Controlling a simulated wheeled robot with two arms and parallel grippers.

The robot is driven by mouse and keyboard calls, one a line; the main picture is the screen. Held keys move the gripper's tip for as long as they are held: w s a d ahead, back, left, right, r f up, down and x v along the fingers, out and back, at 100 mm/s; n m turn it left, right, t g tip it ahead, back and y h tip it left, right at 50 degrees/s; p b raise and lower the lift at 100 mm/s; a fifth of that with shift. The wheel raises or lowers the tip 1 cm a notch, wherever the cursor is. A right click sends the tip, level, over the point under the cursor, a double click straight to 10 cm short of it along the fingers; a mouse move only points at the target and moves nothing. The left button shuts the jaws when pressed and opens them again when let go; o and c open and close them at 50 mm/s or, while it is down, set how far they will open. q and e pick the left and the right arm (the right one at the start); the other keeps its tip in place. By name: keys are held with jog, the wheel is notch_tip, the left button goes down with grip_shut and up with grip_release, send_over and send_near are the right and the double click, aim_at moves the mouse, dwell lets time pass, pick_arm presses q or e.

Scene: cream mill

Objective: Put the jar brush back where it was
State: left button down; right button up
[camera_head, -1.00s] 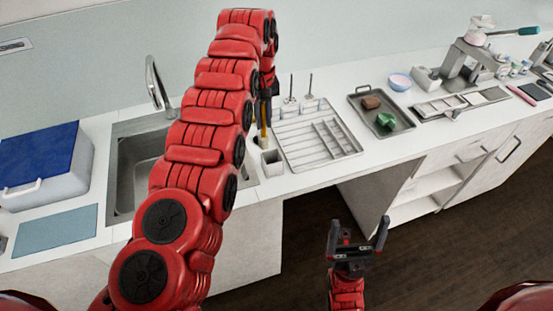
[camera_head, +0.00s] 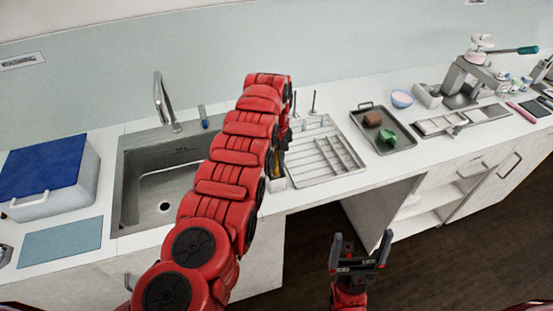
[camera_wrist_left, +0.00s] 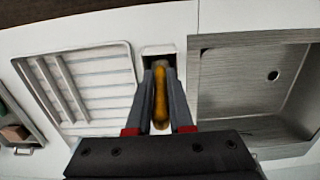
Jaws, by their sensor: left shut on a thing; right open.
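The jar brush (camera_wrist_left: 160,98) shows as a yellow-orange handle between the fingers of my left gripper (camera_wrist_left: 160,90), which is shut on it. A small white square holder (camera_wrist_left: 152,53) lies straight beyond the handle in the left wrist view. In the head view, the handle (camera_head: 276,162) is just above or at the mouth of this holder (camera_head: 278,183). I cannot tell whether its lower end is inside. The bristles are not visible, and my left arm hides much of this area. My right gripper (camera_head: 361,256) is open and empty, in front of the counter.
The sink (camera_head: 165,190) is left of the holder. A white slatted rack (camera_head: 325,155) is to its right, with upright thin rods behind. A metal tray (camera_head: 402,138) holds a brown and a green item. A blue-lidded box (camera_head: 45,170) stands far left.

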aim_at(276, 148)
pick_arm(q)
jog(key=shift+f, duration=0.1)
jog(key=c, duration=1.3)
grip_release()
jog(key=shift+f, duration=0.1)
jog(key=o, duration=0.5)
jog(key=shift+r, duration=0.3)
jog(key=r, duration=0.3)
jog(key=r+p, duration=0.1)
jog(key=r, duration=0.2)
jog(key=shift+w+a+r, duration=0.15)
jog(key=shift+w+r, duration=0.05)
jog(key=shift+r, duration=0.2)
notch_tip(276, 148, up, 5)
jog(key=p, duration=0.7)
jog(key=shift+r, duration=0.1)
jog(key=shift+p, duration=0.35)
